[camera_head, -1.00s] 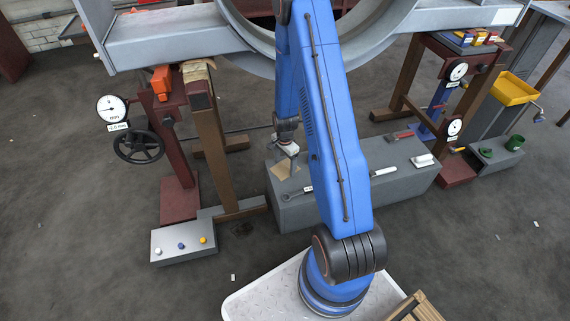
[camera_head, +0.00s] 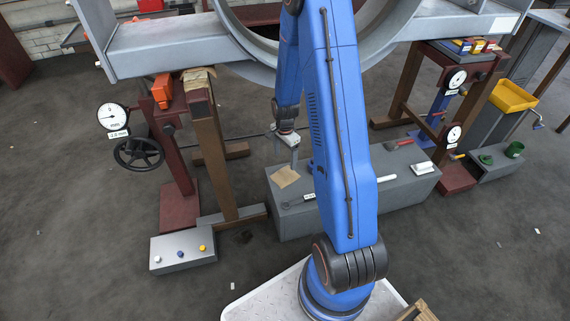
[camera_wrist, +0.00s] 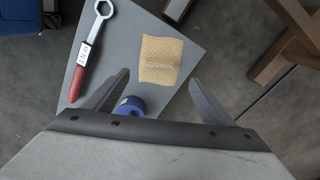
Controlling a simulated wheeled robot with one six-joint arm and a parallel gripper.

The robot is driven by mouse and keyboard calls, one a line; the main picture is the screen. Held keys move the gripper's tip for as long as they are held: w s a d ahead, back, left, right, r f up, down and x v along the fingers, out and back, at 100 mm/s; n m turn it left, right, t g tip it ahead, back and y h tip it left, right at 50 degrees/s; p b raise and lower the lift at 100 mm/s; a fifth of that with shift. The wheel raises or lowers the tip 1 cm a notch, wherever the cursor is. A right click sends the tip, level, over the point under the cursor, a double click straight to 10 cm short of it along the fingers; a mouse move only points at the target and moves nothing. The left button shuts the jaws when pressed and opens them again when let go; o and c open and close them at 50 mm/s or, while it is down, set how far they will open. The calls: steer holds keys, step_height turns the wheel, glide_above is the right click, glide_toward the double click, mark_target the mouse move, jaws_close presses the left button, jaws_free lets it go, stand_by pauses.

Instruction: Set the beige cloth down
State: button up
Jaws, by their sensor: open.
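The beige cloth (camera_head: 285,177) lies flat on the left end of the grey bench top (camera_head: 408,186), and it also shows in the wrist view (camera_wrist: 160,59). My gripper (camera_head: 287,160) is open and empty above the cloth. In the wrist view its two fingers (camera_wrist: 158,80) stand apart on either side, with the cloth lying beyond and between their tips, apart from them.
A wrench with a red handle (camera_wrist: 82,72) lies left of the cloth in the wrist view. A blue round object (camera_wrist: 130,106) is near the left finger. A red-handled tool (camera_head: 399,144) and a white block (camera_head: 422,168) lie at the bench's right. A brown post (camera_head: 214,160) stands left.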

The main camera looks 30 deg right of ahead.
step_height(320, 180, up, 8)
steer(key=shift+f, duration=0.15)
stand_by(0.6)
jaws_close()
stand_by(1.3)
step_height(320, 180, up, 12)
stand_by(1.8)
stand_by(0.4)
